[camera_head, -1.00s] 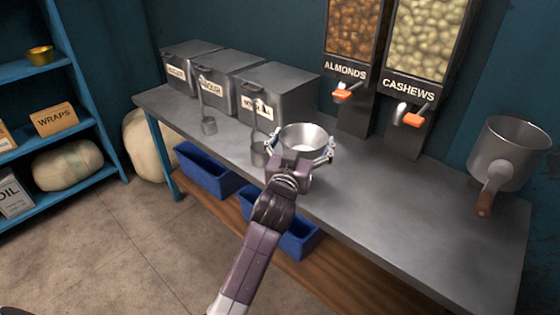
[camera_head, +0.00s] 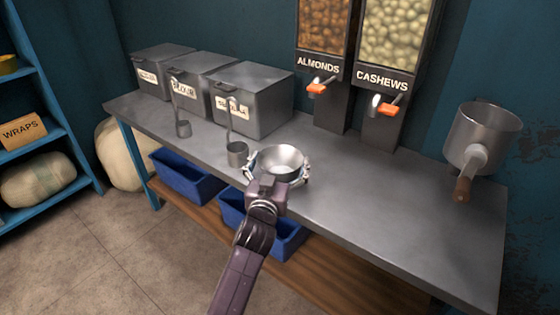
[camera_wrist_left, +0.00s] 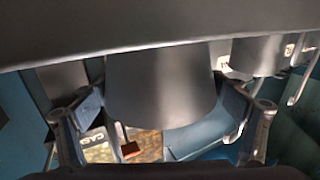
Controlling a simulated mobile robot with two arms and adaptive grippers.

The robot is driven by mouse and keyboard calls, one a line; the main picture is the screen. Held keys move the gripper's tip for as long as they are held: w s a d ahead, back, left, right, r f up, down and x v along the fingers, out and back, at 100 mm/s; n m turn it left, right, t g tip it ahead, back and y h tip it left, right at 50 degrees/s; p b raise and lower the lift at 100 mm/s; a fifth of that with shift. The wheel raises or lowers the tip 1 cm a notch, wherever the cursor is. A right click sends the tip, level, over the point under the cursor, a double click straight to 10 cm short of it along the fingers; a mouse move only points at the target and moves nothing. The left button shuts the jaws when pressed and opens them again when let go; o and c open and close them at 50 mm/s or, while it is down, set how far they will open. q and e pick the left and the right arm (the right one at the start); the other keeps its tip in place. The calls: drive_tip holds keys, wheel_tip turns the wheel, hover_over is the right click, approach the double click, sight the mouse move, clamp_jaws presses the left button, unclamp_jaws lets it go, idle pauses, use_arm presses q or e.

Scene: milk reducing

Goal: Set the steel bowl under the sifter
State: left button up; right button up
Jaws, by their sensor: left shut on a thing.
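The steel bowl (camera_head: 280,160) is a shallow round silver bowl, upright, at the front part of the grey counter; whether it touches the counter I cannot tell. My left gripper (camera_head: 278,178) is shut on it, with a finger on each side. In the left wrist view the two fingers of the gripper (camera_wrist_left: 160,118) flank a grey metal shape, likely the bowl (camera_wrist_left: 160,85). The sifter (camera_head: 483,140) is a grey metal cylinder with a wooden handle, at the counter's right end by the wall. The bowl is well left of it. My right gripper is not in view.
The counter (camera_head: 385,205) is clear between bowl and sifter. Almond (camera_head: 320,66) and cashew dispensers (camera_head: 382,80) stand behind. Metal bins (camera_head: 252,97) and hanging scoops (camera_head: 237,153) are to the left. Blue tubs (camera_head: 187,178) sit on the lower shelf.

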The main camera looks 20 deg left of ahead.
use_arm(q)
drive_tip(key=shift+f, duration=0.1)
drive_tip(key=o, duration=1)
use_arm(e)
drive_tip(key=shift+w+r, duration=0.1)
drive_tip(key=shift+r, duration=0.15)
use_arm(q)
drive_tip(key=shift+s+d+p, duration=0.15)
drive_tip(key=shift+s+p, duration=0.05)
drive_tip(key=shift+s, duration=1.8)
drive_tip(key=shift+s+d+p, duration=0.15)
drive_tip(key=shift+s+d, duration=0.05)
drive_tip(key=shift+s, duration=1.8)
drive_tip(key=shift+s+d+p, duration=0.15)
drive_tip(key=shift+s+p, duration=0.05)
drive_tip(key=shift+s, duration=1.8)
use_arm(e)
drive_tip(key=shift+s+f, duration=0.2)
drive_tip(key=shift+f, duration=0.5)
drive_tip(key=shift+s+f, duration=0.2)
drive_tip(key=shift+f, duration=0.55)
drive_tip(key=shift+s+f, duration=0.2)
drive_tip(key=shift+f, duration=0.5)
